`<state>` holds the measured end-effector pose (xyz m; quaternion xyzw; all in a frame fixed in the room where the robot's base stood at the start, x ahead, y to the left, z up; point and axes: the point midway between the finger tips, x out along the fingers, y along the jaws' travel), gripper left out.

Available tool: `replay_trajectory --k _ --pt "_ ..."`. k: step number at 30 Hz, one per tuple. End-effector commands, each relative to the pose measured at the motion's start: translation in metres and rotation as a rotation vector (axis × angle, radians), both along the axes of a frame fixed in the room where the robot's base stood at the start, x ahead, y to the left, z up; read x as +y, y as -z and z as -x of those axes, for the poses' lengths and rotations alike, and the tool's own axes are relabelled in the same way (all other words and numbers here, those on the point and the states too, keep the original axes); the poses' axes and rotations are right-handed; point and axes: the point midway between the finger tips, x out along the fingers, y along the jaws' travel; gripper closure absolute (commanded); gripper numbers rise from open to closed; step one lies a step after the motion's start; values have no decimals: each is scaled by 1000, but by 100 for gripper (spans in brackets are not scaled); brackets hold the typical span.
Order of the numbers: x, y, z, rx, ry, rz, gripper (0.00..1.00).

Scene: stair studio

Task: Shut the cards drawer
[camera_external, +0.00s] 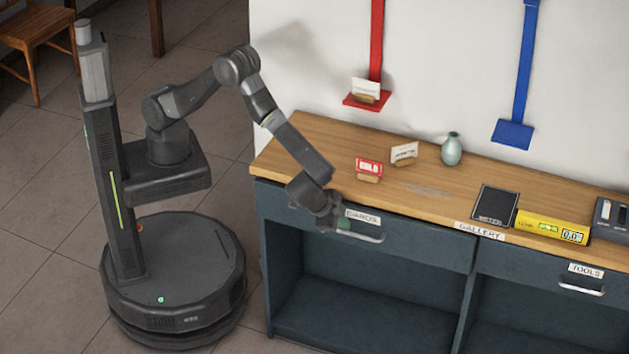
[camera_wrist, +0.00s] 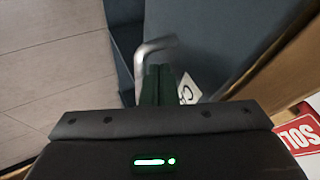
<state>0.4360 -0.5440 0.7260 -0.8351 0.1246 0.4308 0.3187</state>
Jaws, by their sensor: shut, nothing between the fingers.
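The cards drawer (camera_external: 420,242) is the dark blue front at the left of the cabinet, with a "CARDS" label (camera_external: 362,216) and a metal bar handle (camera_external: 362,237). Its front looks about flush under the worktop edge; I see no clear gap. My gripper (camera_external: 343,226) is shut and empty at the left end of the handle, in front of the drawer. In the wrist view the green fingertips (camera_wrist: 157,84) are together beside the handle (camera_wrist: 152,50), and part of the label (camera_wrist: 188,90) shows. Whether they touch the handle or the front, I cannot tell.
The wooden worktop (camera_external: 310,150) holds a red sign (camera_external: 369,167), a white card (camera_external: 404,152), a vase (camera_external: 452,149), a dark tablet (camera_external: 495,205) and a yellow box (camera_external: 553,228). The tools drawer (camera_external: 535,277) is at right. Open shelves lie below.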

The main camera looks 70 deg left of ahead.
Motion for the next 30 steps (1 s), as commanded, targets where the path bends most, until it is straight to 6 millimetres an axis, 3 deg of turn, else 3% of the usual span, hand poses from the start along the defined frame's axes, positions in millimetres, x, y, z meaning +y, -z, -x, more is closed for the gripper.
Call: replay_trajectory --k 12,21,30 --pt "1 2 -3 0 0 0 100" --pt "20 3 -21 -1 -1 0 100" --pt "24 2 -24 -1 -6 -5 100"
